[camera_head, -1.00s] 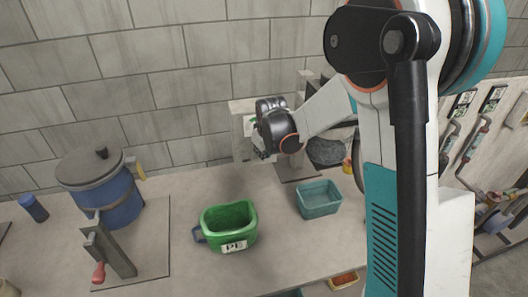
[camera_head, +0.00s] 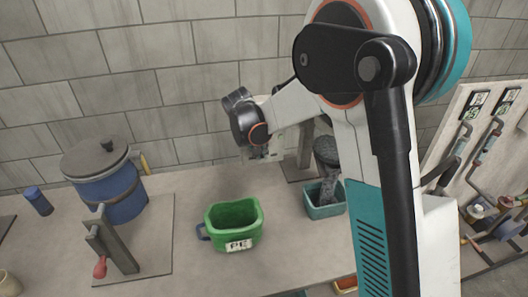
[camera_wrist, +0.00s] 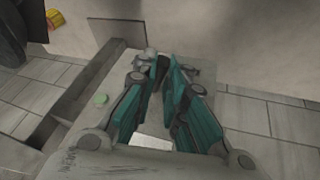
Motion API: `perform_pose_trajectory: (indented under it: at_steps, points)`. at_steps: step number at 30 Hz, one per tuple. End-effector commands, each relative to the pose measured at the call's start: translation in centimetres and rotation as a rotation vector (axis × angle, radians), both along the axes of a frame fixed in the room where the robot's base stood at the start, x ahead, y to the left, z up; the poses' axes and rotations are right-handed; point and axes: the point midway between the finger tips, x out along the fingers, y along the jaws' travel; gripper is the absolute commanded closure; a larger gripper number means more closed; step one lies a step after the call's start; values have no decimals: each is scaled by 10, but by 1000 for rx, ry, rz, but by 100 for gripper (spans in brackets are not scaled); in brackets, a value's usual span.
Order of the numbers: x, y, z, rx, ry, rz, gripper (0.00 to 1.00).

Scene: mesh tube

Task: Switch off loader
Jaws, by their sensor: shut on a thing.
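The loader, a pale grey box (camera_head: 290,142), stands against the back wall, mostly hidden behind my arm in the head view. Grey strands (camera_head: 329,187) hang from the dark drum (camera_head: 327,150) into the teal bin (camera_head: 322,212).
A green bin marked PE (camera_head: 235,222) stands mid-table. A blue lidded pot (camera_head: 105,180) and a red-handled lever (camera_head: 100,266) stand at left, with a blue cylinder (camera_head: 38,201) beyond. A pipe panel (camera_head: 480,140) is at right. The front table is clear.

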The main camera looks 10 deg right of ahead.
Motion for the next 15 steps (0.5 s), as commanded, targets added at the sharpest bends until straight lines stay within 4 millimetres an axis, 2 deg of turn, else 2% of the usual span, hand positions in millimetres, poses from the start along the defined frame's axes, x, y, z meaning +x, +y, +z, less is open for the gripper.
perform_pose_trajectory:
  at_steps: [6, 15]
  points:
    - [2, 5, 0, 0, 1, -93, 100]
    - [4, 6, 0, 0, -1, -142, 100]
